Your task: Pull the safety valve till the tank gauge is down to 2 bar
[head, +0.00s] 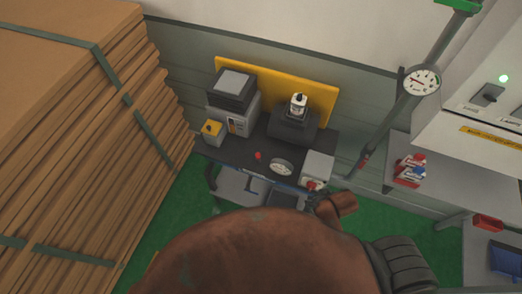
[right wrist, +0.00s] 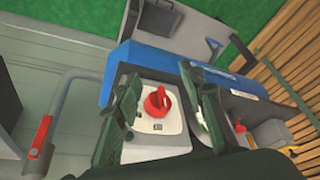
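The tank gauge (head: 281,168) is a round white dial on the front of the dark compressor bench; its reading is too small to make out. A small red fitting (head: 257,155) left of it may be the safety valve; a red piece also shows in the right wrist view (right wrist: 240,127). A grey box (head: 318,166) right of the gauge carries a red knob (right wrist: 158,100). My right gripper (right wrist: 168,86) is open, its dark fingers apart on either side of the knob in the picture; contact cannot be told. A finger partly hides the dial. My left gripper is not in view.
The blue tank (right wrist: 180,68) lies under the bench. A tall cardboard stack (head: 70,130) stands left. A wall pipe with another gauge (head: 421,81) and a red-handled lever (head: 364,160) is right, near a grey side table (head: 440,175). My brown arm covers the lower middle.

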